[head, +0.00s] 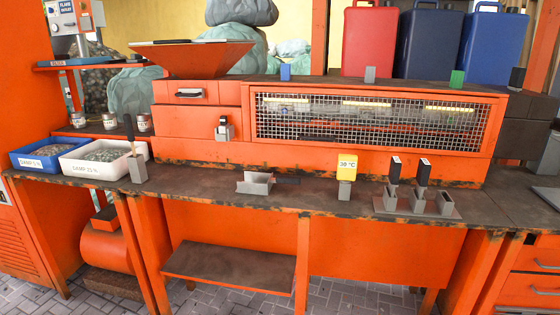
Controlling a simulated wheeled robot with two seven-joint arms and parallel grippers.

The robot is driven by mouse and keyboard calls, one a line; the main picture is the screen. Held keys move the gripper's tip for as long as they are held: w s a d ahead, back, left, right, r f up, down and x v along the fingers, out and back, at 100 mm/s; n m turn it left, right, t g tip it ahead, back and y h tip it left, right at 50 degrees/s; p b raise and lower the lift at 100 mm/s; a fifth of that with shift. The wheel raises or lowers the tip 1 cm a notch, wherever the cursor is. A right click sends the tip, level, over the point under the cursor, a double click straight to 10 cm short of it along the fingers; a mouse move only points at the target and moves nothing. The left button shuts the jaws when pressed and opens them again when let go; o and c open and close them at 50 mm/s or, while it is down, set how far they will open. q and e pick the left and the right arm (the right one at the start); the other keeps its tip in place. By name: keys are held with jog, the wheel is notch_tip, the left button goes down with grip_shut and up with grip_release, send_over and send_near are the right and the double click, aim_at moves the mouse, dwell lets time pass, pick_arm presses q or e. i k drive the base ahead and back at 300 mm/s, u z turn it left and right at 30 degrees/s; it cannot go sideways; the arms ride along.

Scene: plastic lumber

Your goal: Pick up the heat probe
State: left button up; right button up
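Neither of my grippers is in view, and nothing touches the device.
Left of it lies a grey scoop (255,183) with a dark handle. To its right, a grey rack (417,203) holds upright dark-handled tools. A mesh-fronted orange machine (205,148) stands behind. Two bins of flakes, blue (40,167) and white (78,174), sit far left.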

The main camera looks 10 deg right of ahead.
aim_at(348, 166)
jog(key=u, duration=0.35)
jog(key=i, duration=0.9)
jog(key=z, duration=0.6)
jog(key=i, duration=0.6)
jog(key=z, duration=0.55)
